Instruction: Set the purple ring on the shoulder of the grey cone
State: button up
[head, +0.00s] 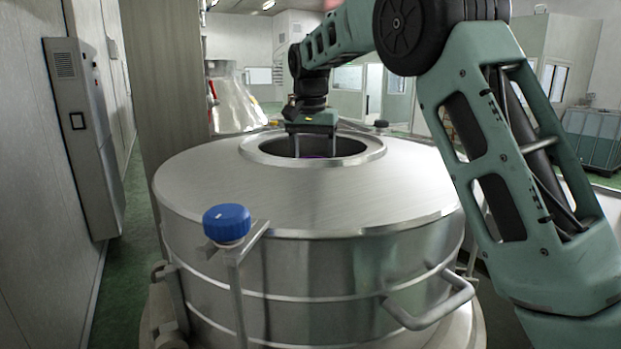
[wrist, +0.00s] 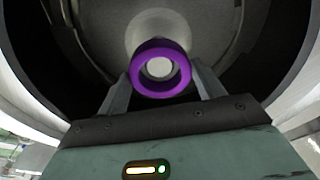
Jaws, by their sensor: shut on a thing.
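The purple ring (wrist: 161,89) is held between the two fingers of my gripper (wrist: 162,82) in the wrist view. The grey cone (wrist: 156,25) stands inside the vat, behind the ring in the wrist view. A pale round top shows through the ring's hole. I cannot tell whether the ring touches the cone. The cone is hidden in the head view.
The steel vat (head: 250,195) has a raised rim (head: 262,157) close around my gripper. A blue knob (head: 227,223) stands at its front left and a bar handle (head: 432,308) at its front right. A grey cabinet (head: 83,140) is on the left wall.

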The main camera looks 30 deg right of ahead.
jog(key=shift+f+p, duration=0.75)
jog(key=shift+f, duration=2)
jog(key=shift+f, duration=0.15)
jog(key=o, duration=1.1)
jog(key=shift+o, duration=0.2)
jog(key=r, duration=0.4)
jog(key=r+b, duration=0.1)
jog(key=r, duration=0.3)
jog(key=s+a+r+b, duration=0.1)
jog(key=r, duration=0.3)
jog(key=shift+r, duration=0.1)
